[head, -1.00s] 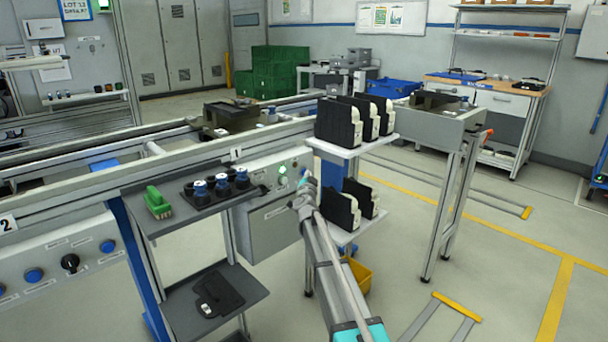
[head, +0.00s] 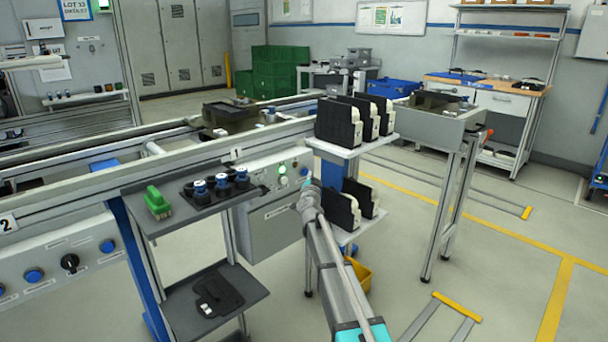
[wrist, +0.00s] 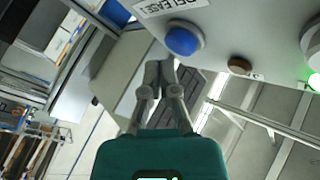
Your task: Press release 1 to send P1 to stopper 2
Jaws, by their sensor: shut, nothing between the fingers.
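My gripper (wrist: 160,66) is shut and empty in the wrist view. Its fingertips appear just below and left of a blue push button (wrist: 184,39). A partly cut-off label (wrist: 170,5) reading RELEASE 1 is above that button. I cannot tell whether the fingertips touch it.
In the head view, a rack with black-and-white parts (head: 340,122) stands right of my wrist. A grey shelf cart (head: 160,222) stands left.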

